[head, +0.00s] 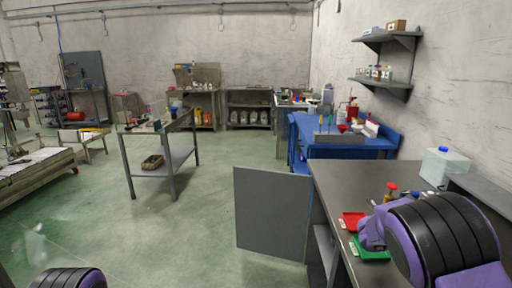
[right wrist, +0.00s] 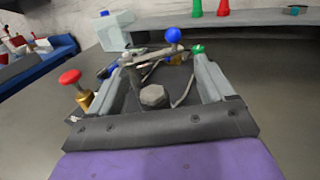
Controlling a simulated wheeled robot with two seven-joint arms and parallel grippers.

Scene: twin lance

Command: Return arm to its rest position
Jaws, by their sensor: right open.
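My right arm (head: 440,235), purple with black ribbed bands, reaches over the grey bench at the lower right of the head view. Its gripper is hidden there behind the arm. In the right wrist view my right gripper (right wrist: 161,62) is open, its two grey fingers spread apart with nothing clearly held. Past and between the fingers are a blue knob (right wrist: 174,35) and a green knob (right wrist: 198,49); whether any touches a finger I cannot tell. Only a black and purple part of my left arm (head: 68,279) shows at the lower left edge; the left gripper is out of view.
A red-topped brass fitting (right wrist: 76,88) stands left of the gripper. A translucent jug (head: 443,166) with a blue cap stands on the grey bench (head: 365,178). Red (head: 352,219) and green (head: 371,251) trays lie near my arm. The bench's open door (head: 271,212) juts left.

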